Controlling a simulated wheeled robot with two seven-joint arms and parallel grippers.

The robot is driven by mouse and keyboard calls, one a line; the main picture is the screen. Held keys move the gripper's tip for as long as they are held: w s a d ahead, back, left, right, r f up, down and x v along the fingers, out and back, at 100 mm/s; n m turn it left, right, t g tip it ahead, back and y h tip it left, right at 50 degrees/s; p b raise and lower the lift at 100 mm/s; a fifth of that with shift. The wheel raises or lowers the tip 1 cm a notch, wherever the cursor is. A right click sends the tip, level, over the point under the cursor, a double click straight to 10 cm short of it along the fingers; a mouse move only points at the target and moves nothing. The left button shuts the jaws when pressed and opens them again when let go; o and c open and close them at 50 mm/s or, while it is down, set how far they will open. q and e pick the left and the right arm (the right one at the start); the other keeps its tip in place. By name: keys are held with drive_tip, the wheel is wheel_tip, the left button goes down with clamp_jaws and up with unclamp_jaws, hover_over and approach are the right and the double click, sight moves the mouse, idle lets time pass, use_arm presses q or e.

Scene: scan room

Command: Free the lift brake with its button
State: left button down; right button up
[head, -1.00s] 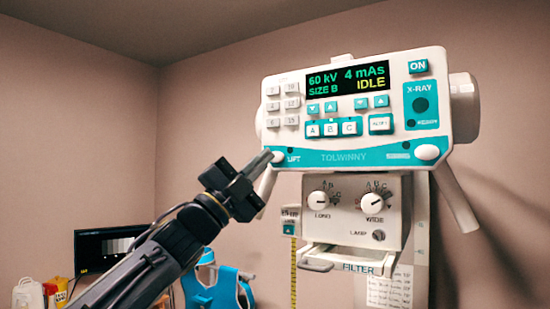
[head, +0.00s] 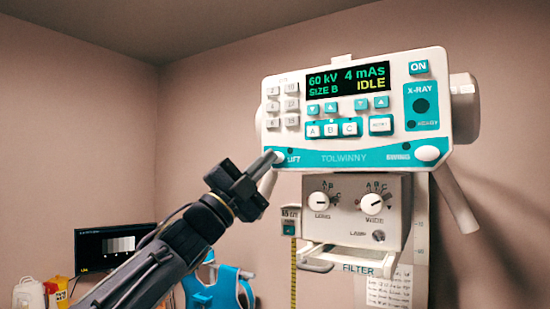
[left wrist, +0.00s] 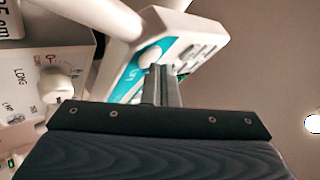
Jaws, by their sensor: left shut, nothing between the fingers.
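The x-ray control head (head: 345,157) hangs at the right, with a teal band and a display reading 60 kV, 4 mAs, SIZE B, IDLE. The white round lift button (head: 279,157) sits at the band's left end, beside the LIFT label and a small dark lamp (head: 290,150). My left gripper (head: 268,160) is shut and empty, its fingertips at the button's left side. In the left wrist view the fingertips (left wrist: 161,70) lie right at the button (left wrist: 150,56). I cannot tell whether they touch it. My right gripper is not in view.
A white handle bar (head: 457,204) slants down at the head's right; another is partly behind my left gripper. Below the head is a collimator box (head: 345,230) with two knobs and a filter rail (head: 318,267).

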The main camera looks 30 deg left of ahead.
use_arm(q)
drive_tip(key=shift+w, duration=0.2)
drive_tip(key=shift+s, duration=0.15)
idle(0.4)
drive_tip(key=shift+s, duration=0.7)
drive_tip(key=s, duration=0.1)
drive_tip(key=s+b, duration=0.1)
drive_tip(key=s, duration=0.3)
drive_tip(key=shift+a, duration=0.25)
idle(0.5)
